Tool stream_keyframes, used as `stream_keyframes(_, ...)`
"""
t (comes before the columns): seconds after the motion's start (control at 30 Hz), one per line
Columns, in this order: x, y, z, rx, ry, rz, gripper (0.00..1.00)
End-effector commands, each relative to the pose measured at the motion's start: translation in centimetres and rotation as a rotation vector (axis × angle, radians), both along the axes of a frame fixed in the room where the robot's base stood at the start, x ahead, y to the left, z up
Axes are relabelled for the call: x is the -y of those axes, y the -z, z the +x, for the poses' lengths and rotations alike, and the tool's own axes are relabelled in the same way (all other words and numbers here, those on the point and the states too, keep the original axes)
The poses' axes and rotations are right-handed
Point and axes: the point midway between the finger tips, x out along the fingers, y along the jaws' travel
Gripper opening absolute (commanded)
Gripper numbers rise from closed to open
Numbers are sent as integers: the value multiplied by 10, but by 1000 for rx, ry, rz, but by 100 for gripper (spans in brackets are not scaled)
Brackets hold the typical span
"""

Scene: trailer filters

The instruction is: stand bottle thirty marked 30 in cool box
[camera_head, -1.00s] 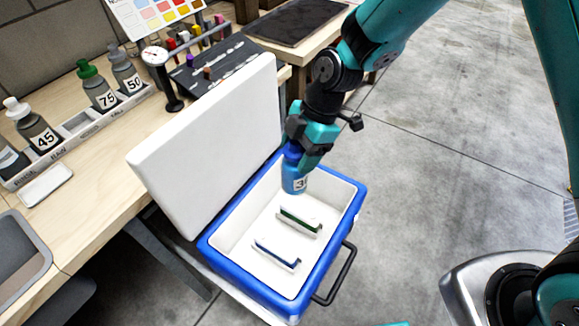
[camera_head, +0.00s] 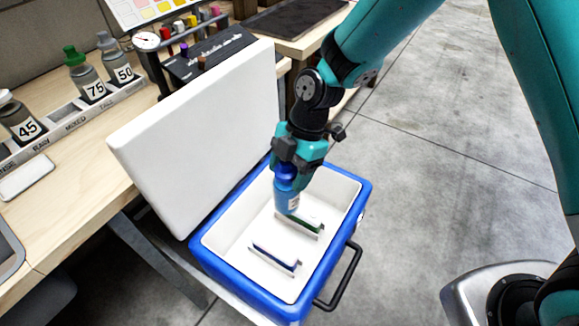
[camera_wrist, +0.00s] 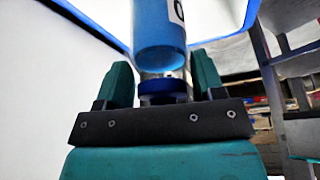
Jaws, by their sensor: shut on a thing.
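A blue bottle (camera_head: 287,198) with a white label hangs upright in my gripper (camera_head: 287,165); the label's number is turned partly away and cannot be read in full. In the wrist view the bottle (camera_wrist: 163,35) stands between the two fingers (camera_wrist: 163,85), with its blue cap near the gripper's base. The cool box (camera_head: 203,246) is open, blue outside and white inside. The bottle is inside its opening, close to the green-marked holder (camera_head: 308,227) and covering part of it. Whether its base touches the box floor is hidden. A blue-marked holder (camera_head: 274,260) lies nearer and looks empty.
The raised white lid (camera_head: 195,140) stands along the box's left side, close to my gripper. A black handle (camera_head: 345,280) sticks out at the right. A rack (camera_head: 75,122) with bottles marked 45, 75 and 50 is on the wooden bench.

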Motion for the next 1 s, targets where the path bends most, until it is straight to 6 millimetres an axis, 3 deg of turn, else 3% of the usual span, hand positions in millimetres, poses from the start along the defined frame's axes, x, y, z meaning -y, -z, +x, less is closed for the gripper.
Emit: stream_keyframes(1.0,0,108,0,1,0,1,5)
